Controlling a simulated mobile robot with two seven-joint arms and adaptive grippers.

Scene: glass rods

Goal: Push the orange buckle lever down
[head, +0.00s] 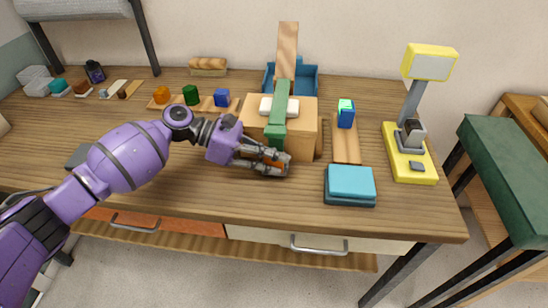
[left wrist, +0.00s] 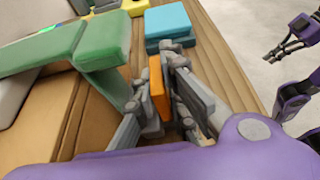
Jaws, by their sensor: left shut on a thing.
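A green strap (head: 279,118) runs over a tan wooden box (head: 306,128) and hangs down its front. The orange buckle lever (head: 277,163) is at the front of the box, near the strap's lower end. My left gripper (head: 274,161) is shut on the lever, and its fingers cover most of it. In the left wrist view the orange lever (left wrist: 157,85) stands between the two grey fingers, beside the green strap (left wrist: 103,50). My right gripper (left wrist: 277,52) shows only at the right edge of the left wrist view, far from the box; its jaw state is unclear.
A teal stack (head: 350,184) lies right of the box. A blue crate (head: 312,82) stands behind. The table front below my gripper is clear.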

